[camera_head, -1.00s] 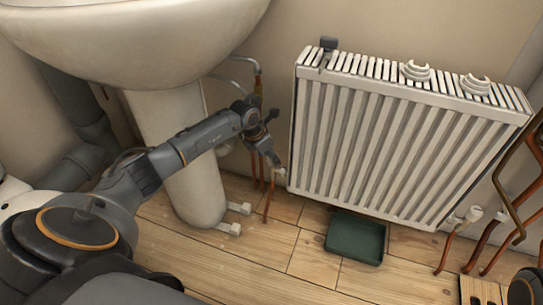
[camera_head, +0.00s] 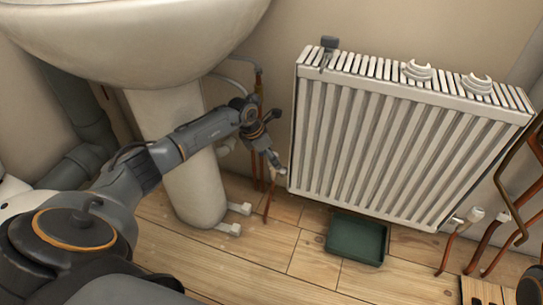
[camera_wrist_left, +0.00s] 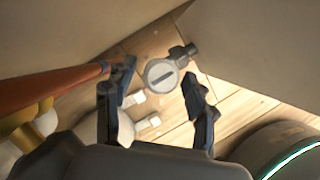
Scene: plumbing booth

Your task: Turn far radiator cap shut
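The far radiator cap (camera_wrist_left: 161,74) is a round pale knob with a straight slot, seen from above in the left wrist view. It sits on a dark fitting at the radiator's lower left corner. My left gripper (camera_wrist_left: 159,78) is open, with one finger on each side of the cap and gaps visible. I cannot tell how deep the fingertips reach along it. In the head view my left gripper (camera_head: 271,158) points down beside the radiator (camera_head: 375,150) and mostly hides the cap. My right gripper does not show.
The sink pedestal (camera_head: 178,165) stands left of my gripper, with copper pipes (camera_head: 258,175) close behind it. A green tray (camera_head: 356,240) lies on the wooden floor below the radiator. Another valve (camera_head: 474,214) and copper pipes (camera_head: 521,210) are at the right.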

